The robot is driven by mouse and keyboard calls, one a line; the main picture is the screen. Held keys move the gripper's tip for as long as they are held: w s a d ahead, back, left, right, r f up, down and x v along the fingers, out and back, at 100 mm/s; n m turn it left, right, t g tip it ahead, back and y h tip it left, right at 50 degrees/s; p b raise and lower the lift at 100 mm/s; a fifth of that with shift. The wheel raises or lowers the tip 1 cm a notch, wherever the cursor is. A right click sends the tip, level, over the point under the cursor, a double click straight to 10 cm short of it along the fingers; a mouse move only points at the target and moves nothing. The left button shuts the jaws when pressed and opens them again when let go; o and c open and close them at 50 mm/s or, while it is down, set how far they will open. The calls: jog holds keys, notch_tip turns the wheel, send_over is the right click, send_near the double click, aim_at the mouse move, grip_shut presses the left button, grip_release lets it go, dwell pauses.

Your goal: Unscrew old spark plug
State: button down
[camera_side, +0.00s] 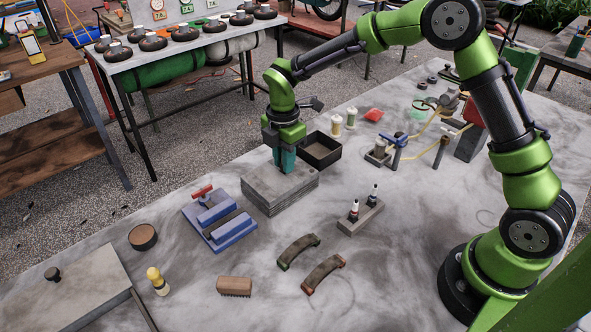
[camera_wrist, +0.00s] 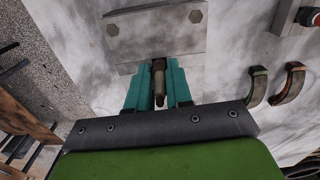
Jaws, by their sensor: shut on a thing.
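A grey engine block (camera_side: 280,189) lies on the workbench in the side view. Its top with hex bolts shows in the wrist view (camera_wrist: 150,42). My gripper (camera_side: 285,167) points down at the block's top. In the wrist view its teal fingers (camera_wrist: 158,80) are closed around the old spark plug (camera_wrist: 158,85), a dull brownish cylinder. The plug's lower end is not clear, so I cannot tell how deep it sits in the block. The plug is hidden by the fingers in the side view.
A small holder (camera_side: 361,221) with two upright plugs stands right of the block. A dark open tray (camera_side: 321,150) is behind it, a blue vise (camera_side: 219,222) to its left. Two curved brake shoes (camera_side: 299,250) and a brush (camera_side: 234,286) lie in front.

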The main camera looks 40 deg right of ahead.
jog(key=n, duration=0.4)
jog(key=shift+n, duration=0.4)
jog(key=n, duration=0.4)
jog(key=n, duration=0.4)
jog(key=shift+n, duration=0.3)
